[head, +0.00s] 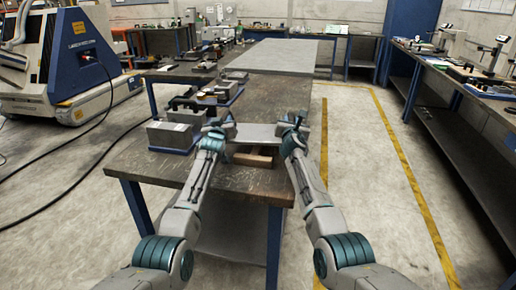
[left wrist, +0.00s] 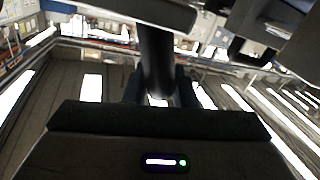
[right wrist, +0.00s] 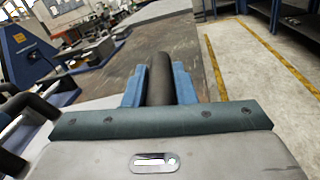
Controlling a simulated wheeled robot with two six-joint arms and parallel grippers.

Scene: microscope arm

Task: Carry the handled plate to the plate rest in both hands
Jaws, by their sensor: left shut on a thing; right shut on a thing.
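The handled plate (head: 256,133) is a flat grey plate held between my two grippers, above the near end of the dark workbench. My left gripper (head: 217,133) is shut on the handle at its left end; this dark round handle (left wrist: 157,60) stands between the fingers in the left wrist view. My right gripper (head: 291,127) is shut on the handle at its right end; a dark handle (right wrist: 159,80) sits between the blue fingers in the right wrist view.
The workbench (head: 180,165) has a grey block on a blue base (head: 170,136) at left and several tools behind it. A light grey tabletop (head: 275,57) lies at the far end. A side bench (head: 455,72) runs along the right, with open floor between.

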